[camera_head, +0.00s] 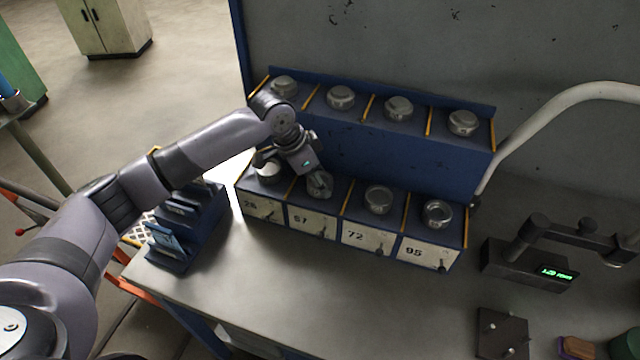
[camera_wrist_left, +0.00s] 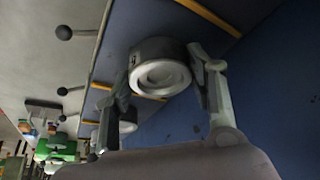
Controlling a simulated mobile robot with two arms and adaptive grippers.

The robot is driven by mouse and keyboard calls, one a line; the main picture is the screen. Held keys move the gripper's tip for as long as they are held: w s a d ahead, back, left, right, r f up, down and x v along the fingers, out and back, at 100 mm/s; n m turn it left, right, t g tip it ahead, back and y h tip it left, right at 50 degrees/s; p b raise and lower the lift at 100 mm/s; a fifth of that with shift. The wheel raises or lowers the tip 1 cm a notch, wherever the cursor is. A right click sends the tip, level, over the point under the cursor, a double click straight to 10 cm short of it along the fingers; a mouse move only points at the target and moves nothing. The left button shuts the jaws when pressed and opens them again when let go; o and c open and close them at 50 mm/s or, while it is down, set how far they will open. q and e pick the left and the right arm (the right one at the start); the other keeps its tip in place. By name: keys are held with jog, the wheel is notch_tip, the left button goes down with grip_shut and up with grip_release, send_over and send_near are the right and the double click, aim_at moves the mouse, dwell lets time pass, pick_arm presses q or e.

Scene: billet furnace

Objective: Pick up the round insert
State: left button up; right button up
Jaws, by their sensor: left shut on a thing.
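Round metal inserts sit in a blue two-tier rack (camera_head: 355,150). My left gripper (camera_head: 283,168) is over the left end of the front row, shut on a round insert (camera_head: 267,169), which appears to be the one at compartment 26. In the left wrist view this round insert (camera_wrist_left: 160,72) lies between the two fingers (camera_wrist_left: 160,105), its pale ring face showing. The insert at 67 (camera_head: 320,186) is beside the gripper, and a finger partly hides it. Contact with the held insert is hard to see. My right gripper is not in view.
More inserts stand at 72 (camera_head: 379,199) and 95 (camera_head: 437,213), and along the upper tier (camera_head: 398,107). A blue stand (camera_head: 185,225) is left of the rack. A black device with a green display (camera_head: 540,262) is at right. The bench front is mostly clear.

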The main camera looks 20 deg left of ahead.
pick_arm(q)
grip_shut()
jog(key=shift+w+r, duration=0.1)
